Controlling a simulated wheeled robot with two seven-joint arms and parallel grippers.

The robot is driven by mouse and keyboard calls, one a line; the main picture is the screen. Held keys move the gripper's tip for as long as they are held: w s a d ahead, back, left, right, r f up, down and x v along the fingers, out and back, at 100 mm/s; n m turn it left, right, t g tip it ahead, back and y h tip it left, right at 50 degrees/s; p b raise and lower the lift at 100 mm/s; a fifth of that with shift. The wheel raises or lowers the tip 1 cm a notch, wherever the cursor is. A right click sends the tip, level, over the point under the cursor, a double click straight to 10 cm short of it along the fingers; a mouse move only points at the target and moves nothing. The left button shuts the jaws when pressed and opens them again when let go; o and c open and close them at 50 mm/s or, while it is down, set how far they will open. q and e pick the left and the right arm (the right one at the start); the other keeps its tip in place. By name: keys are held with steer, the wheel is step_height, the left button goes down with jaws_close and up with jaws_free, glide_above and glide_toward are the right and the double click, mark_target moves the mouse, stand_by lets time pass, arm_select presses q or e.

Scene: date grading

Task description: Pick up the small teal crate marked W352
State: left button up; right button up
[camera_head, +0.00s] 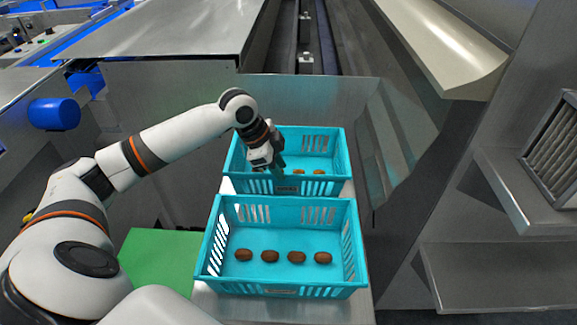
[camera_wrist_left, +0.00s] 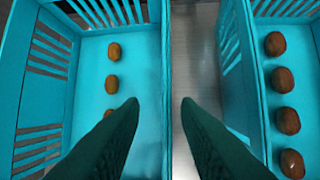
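Two teal crates stand one behind the other, the near crate (camera_head: 285,202) and the far crate (camera_head: 335,130). Each has a small label on its front wall, too small to read, so I cannot tell which is W352. My left gripper (camera_head: 277,172) is at the near wall of the far crate. In the left wrist view, the left gripper (camera_wrist_left: 160,104) has its dark fingers apart, with the far crate's wall (camera_wrist_left: 166,60) between them and nothing gripped. The near crate (camera_wrist_left: 252,90) shows at the right there. My right gripper is not in view.
Brown dates (camera_head: 270,256) lie in a row in the near crate; more dates (camera_head: 318,171) lie in the far crate, partly hidden by my arm. A green mat (camera_head: 160,262) lies at left. Metal machine panels (camera_head: 200,25) stand behind and at right.

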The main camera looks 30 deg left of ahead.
mark_target(285, 184)
arm_select(q)
steer(key=x, duration=0.5)
steer(key=shift+s+f, duration=0.1)
steer(key=shift+s, duration=0.05)
jaws_close()
